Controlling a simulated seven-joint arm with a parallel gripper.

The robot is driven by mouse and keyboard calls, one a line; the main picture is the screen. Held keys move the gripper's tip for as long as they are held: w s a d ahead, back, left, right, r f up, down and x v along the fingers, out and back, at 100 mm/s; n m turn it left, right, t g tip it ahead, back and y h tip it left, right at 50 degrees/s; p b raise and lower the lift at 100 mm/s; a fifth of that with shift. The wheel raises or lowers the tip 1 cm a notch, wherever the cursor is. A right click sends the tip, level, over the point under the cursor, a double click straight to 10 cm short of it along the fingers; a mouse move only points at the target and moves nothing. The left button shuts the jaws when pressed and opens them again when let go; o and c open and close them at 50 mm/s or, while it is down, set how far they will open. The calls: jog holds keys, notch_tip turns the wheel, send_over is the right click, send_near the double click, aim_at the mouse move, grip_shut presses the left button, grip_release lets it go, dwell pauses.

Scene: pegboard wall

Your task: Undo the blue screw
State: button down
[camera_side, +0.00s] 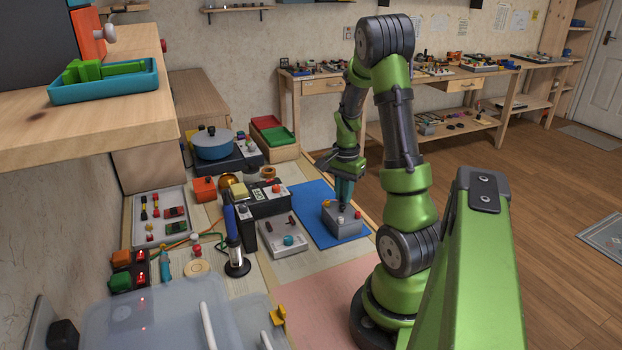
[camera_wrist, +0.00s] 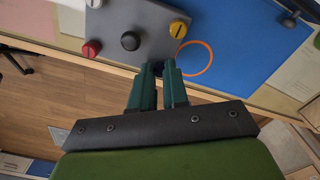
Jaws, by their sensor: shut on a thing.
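A grey box (camera_side: 343,222) with coloured screws on its top stands on a blue mat (camera_side: 310,205); the box (camera_wrist: 150,12) also shows at the top of the wrist view. A yellow screw (camera_wrist: 178,28), a red screw (camera_wrist: 91,48), a pale screw (camera_wrist: 95,3) and a black knob (camera_wrist: 130,40) show on it. My gripper (camera_side: 344,203) points down over the box. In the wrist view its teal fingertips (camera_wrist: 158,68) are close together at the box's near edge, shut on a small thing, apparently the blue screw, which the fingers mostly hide.
An orange ring outline (camera_wrist: 195,57) lies on the blue mat beside the box. A white panel with a teal knob (camera_side: 288,240) and a black device (camera_side: 262,203) stand left of the mat. A pink mat (camera_side: 325,295) in front is clear.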

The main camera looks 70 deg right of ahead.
jog(key=n, duration=1.3)
jog(key=shift+n, duration=0.4)
jog(key=n, duration=0.8)
jog(key=shift+n, duration=0.3)
jog(key=c, duration=1.1)
grip_release()
notch_tip(320, 180, up, 17)
